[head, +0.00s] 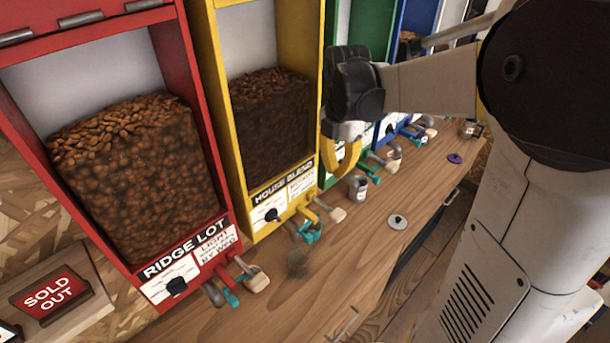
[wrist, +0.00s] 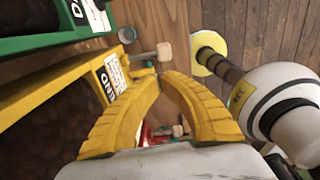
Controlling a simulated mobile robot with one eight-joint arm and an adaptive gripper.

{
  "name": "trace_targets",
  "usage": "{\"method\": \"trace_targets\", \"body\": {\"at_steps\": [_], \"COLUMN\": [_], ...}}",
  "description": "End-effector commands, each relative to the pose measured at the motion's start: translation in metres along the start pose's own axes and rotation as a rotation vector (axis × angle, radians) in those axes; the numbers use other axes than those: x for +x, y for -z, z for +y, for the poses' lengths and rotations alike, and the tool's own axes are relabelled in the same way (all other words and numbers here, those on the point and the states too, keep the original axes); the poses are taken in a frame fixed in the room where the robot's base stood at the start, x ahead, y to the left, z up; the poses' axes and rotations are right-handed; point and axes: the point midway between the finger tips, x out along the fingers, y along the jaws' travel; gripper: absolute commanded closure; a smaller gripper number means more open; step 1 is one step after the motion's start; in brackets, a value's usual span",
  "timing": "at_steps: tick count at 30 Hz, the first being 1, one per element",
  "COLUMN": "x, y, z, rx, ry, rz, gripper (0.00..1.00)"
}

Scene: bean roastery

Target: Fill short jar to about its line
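A small grey jar (head: 357,187) with a pale label stands on the counter below the green dispenser in the head view. What looks like its round top shows at the upper left of the wrist view (wrist: 127,35). I cannot tell whether it is the short jar; no fill line is readable. My gripper (head: 348,158) hangs in front of the green dispenser, above the jar and apart from it. In the wrist view its yellow fingers (wrist: 162,78) meet or nearly meet at the tips, with nothing seen held.
The red RIDGE LOT (head: 120,180) and yellow HOUSE BLEND (head: 270,115) dispensers hold beans, with levers over the wooden counter (head: 335,260). Green and blue dispensers stand beyond. A pale disc (head: 398,222) and a purple disc (head: 455,158) lie on the counter. A SOLD OUT sign (head: 50,297) is at left.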

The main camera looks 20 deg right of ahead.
Motion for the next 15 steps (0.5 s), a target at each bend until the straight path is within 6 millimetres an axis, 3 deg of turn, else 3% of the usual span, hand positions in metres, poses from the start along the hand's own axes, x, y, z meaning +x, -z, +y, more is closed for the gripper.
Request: {"method": "trace_targets", "body": {"at_steps": [10, 15], "x": [0.004, 0.023], "y": [0.0, 0.0], "z": [0.0, 0.001], "rx": [0.0, 0.001], "ry": [-0.001, -0.001], "rz": [0.0, -0.001], "gripper": [1.0, 1.0]}}
